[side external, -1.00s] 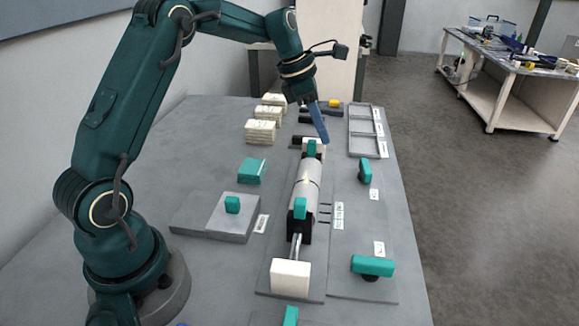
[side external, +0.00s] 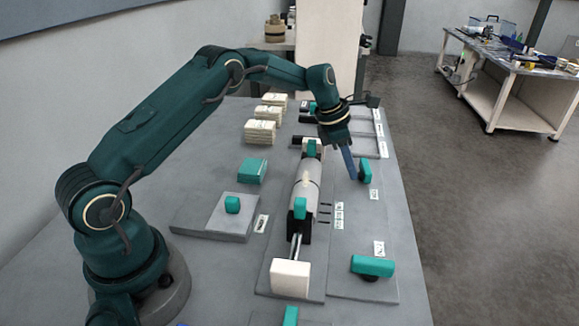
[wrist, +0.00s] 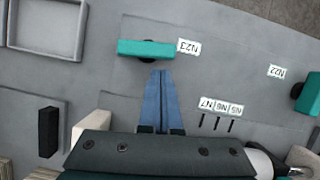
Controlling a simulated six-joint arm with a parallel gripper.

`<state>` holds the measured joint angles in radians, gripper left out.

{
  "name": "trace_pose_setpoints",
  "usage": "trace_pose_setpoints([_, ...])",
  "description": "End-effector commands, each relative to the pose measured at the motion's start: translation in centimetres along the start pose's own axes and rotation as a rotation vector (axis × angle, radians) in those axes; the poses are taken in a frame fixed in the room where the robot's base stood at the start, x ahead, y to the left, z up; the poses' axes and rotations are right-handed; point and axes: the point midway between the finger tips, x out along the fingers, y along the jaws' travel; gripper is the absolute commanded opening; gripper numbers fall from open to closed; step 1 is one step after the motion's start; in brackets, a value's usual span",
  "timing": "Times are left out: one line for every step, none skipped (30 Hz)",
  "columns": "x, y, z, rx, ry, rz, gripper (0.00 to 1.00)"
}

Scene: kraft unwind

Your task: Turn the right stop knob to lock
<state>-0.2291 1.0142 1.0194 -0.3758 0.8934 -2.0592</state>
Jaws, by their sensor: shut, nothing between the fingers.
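Two teal bar knobs stand on the right-hand plate. The far knob (side external: 365,171) points along the table's length; in the wrist view it is a teal bar (wrist: 146,48) beside a label reading N23. The near knob (side external: 372,266) lies crosswise in the side view; it shows in part at the wrist view's right edge (wrist: 308,93), by label N22. Which one is the right stop knob I cannot tell. My gripper (side external: 355,178) is shut and empty, its blue fingers (wrist: 158,73) tilted down just beside the far knob. Whether they touch it I cannot tell.
A grey roller (side external: 305,185) with teal clamps runs along the middle, left of my fingers. A sectioned grey tray (side external: 383,148) lies beyond the far knob. Stacks of cream pads (side external: 260,131) stand at the back left. The plate between the two knobs is clear.

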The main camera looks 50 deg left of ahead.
Motion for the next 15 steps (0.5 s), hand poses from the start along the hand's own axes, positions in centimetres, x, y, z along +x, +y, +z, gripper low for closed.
trace_pose_setpoints([0.09, 0.00, 0.22, 0.002, -0.001, 0.001, 0.00])
trace_pose_setpoints([0.13, -0.02, 0.29, 0.002, 0.000, 0.001, 0.00])
trace_pose_setpoints([0.17, -0.02, 0.38, 0.002, 0.000, 0.001, 0.00])
trace_pose_setpoints([0.19, -0.03, 0.43, 0.002, 0.001, 0.001, 0.00])
trace_pose_setpoints([0.20, -0.04, 0.46, 0.001, 0.001, 0.001, 0.00])
trace_pose_setpoints([0.22, -0.05, 0.49, 0.001, 0.001, 0.000, 0.00])
trace_pose_setpoints([0.22, -0.06, 0.50, 0.001, 0.002, 0.000, 0.00])
trace_pose_setpoints([0.22, -0.06, 0.51, 0.001, 0.002, 0.000, 0.00])
trace_pose_setpoints([0.22, -0.06, 0.52, 0.001, 0.002, 0.000, 0.00])
trace_pose_setpoints([0.22, -0.05, 0.52, 0.001, 0.002, 0.000, 0.00])
trace_pose_setpoints([0.21, -0.05, 0.52, 0.001, 0.002, 0.000, 0.00])
trace_pose_setpoints([0.21, -0.05, 0.51, 0.001, 0.001, 0.000, 0.00])
trace_pose_setpoints([0.21, -0.05, 0.51, 0.001, 0.001, 0.000, 0.00])
trace_pose_setpoints([0.20, -0.05, 0.51, 0.001, 0.001, 0.000, 0.00])
trace_pose_setpoints([0.20, -0.04, 0.51, 0.001, 0.001, 0.001, 0.00])
